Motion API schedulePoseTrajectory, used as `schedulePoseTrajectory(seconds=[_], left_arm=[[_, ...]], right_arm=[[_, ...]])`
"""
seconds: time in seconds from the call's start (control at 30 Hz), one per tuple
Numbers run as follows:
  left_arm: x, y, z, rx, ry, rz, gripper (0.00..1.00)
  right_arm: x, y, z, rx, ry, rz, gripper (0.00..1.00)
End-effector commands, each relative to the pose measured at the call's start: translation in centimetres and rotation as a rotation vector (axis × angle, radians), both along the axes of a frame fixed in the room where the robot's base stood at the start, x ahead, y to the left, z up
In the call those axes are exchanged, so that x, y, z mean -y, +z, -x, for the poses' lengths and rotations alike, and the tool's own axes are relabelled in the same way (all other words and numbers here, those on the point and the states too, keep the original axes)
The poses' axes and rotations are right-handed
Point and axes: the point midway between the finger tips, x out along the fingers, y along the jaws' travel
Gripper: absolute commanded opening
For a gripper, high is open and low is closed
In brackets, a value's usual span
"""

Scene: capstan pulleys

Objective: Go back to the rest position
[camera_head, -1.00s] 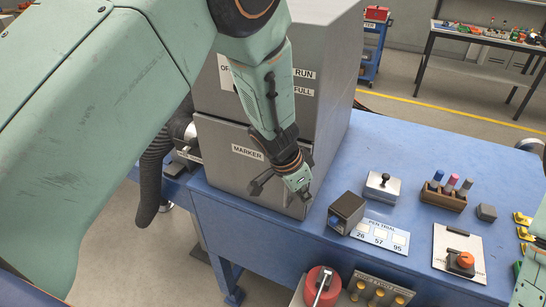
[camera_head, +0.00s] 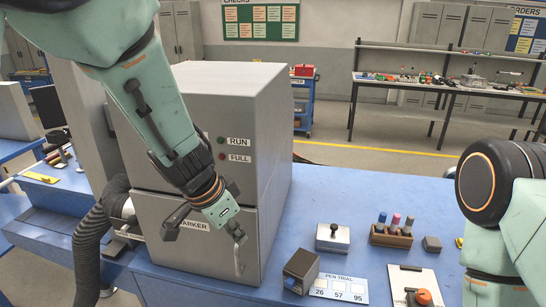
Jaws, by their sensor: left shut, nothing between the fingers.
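My left gripper (camera_head: 233,228) hangs in front of the grey cabinet, its arm coming down from the upper left. It is shut and empty. Its tip overlaps the upper end of the handle on the cabinet's lower front in the picture; I cannot tell whether they touch. The grey cabinet (camera_head: 262,110) has RUN and FULL lights and a MARKER label (camera_head: 193,225), partly covered by my gripper. My right arm shows at the right edge, with its gripper out of view.
The blue bench (camera_head: 330,200) holds a dark box (camera_head: 301,270), a PEN TRIAL card (camera_head: 340,287), a grey block with a knob (camera_head: 333,237), a wooden pen rack (camera_head: 391,237) and a white board with an orange knob (camera_head: 418,287). A ribbed hose (camera_head: 88,250) hangs left.

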Motion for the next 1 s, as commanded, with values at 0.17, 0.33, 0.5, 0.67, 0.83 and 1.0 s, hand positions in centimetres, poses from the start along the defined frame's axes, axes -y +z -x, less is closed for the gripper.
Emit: schedulePoseTrajectory(seconds=[0.17, 0.33, 0.5, 0.67, 0.83, 1.0], left_arm=[[0.1, -0.2, -0.1, -0.001, -0.001, 0.0, 0.0], [0.4, -1.9, -0.5, -0.005, -0.001, 0.0, 0.0], [1.0, -4.6, -1.3, -0.007, -0.001, 0.0, 0.0], [1.5, -6.9, -2.1, -0.007, 0.0, 0.0, 0.0], [1.9, -8.6, -2.6, -0.008, 0.0, 0.0, 0.0], [2.0, -9.3, -2.8, -0.007, 0.0, 0.0, 0.0]], right_arm=[[0.0, 0.0, 0.0, 0.0, 0.0, 0.0, 0.84], [0.0, 0.0, 0.0, 0.0, 0.0, 0.0, 0.84], [0.0, 0.0, 0.0, 0.0, 0.0, 0.0, 0.84], [0.0, 0.0, 0.0, 0.0, 0.0, 0.0, 0.84], [0.0, 0.0, 0.0, 0.0, 0.0, 0.0, 0.84], [0.0, 0.0, 0.0, -0.001, 0.0, 0.0, 0.84]])
